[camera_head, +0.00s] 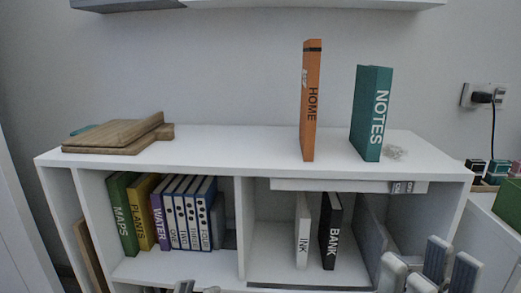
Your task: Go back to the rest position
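My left gripper (197,289) shows only as small grey tips at the bottom edge, in front of the shelf's lower left compartment. Most of it is cut off, so its opening cannot be judged. My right gripper (428,270) is at the bottom right, in front of the shelf's right end. Its grey fingers point up and stand apart, with nothing between them. Both grippers appear clear of the books.
The white shelf desk (240,148) carries an orange HOME book (311,110), a teal NOTES book (371,115) and wooden boards (115,135). Several books stand lower left. A white INK book (302,230) and black BANK book (330,230) stand lower right.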

